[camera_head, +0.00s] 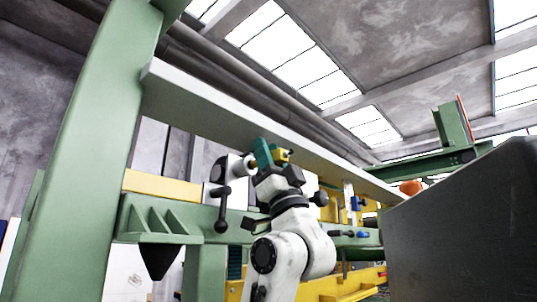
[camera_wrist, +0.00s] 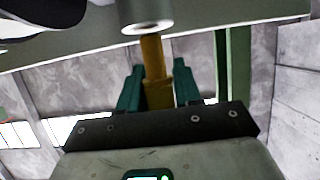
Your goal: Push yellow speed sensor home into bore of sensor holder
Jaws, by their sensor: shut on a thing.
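The yellow speed sensor (camera_wrist: 153,70) stands between the two teal fingers of my gripper (camera_wrist: 158,78) in the wrist view, and the gripper is shut on it. Its far end meets the open lower face of a grey cylindrical sensor holder (camera_wrist: 145,14) at the top of that view. The sensor lines up roughly with the bore. I cannot tell how deep the tip sits. In the head view my gripper (camera_head: 266,154) is raised beside the pale beam, with yellow of the sensor (camera_head: 284,155) showing at the fingers.
A long pale beam (camera_head: 220,108) runs overhead, close to my gripper. A black ball-ended lever (camera_head: 222,205) hangs to its left. A green post (camera_head: 95,130) stands at left, and a large grey body (camera_head: 465,230) fills the lower right.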

